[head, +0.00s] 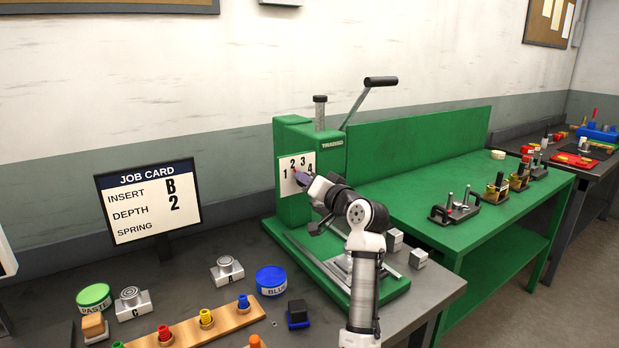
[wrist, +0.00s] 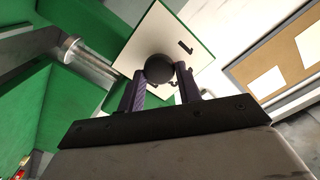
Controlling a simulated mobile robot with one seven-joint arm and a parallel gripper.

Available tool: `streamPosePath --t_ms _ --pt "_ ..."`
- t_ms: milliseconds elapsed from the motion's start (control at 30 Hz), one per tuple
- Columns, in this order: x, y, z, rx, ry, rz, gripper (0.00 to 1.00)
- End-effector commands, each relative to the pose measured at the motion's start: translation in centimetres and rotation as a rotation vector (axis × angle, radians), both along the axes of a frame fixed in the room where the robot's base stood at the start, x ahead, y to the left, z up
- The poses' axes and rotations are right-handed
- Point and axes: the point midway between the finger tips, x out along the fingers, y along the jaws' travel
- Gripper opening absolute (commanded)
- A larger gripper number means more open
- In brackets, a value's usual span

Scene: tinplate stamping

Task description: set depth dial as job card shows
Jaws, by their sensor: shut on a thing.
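The job card (head: 148,202) stands at left and reads INSERT B, DEPTH 2, with SPRING below and no value visible beside it. The depth dial's white plate (head: 283,163), numbered 1 to 4, is on the front of the green press (head: 293,135). My gripper (head: 303,179) is at the dial and covers much of it. A small red mark shows just below the 2. In the wrist view, the fingers of my gripper (wrist: 161,78) are shut on the round dark dial knob (wrist: 158,66), in front of the plate (wrist: 165,30).
The press lever (head: 380,81) rises above the dial. Inserts A (head: 227,270) and C (head: 132,304), a blue tin (head: 271,279) and a wooden peg board (head: 215,324) lie on the grey bench. A green table with tools stands at right.

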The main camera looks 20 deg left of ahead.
Motion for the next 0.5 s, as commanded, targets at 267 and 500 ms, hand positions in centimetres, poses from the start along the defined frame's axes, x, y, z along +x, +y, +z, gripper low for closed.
streamPosePath --t_ms 267,500 --pt "0.01 0.00 -0.01 0.069 0.092 0.000 0.12" --pt "0.03 -0.05 -0.08 0.089 0.117 0.000 0.12"
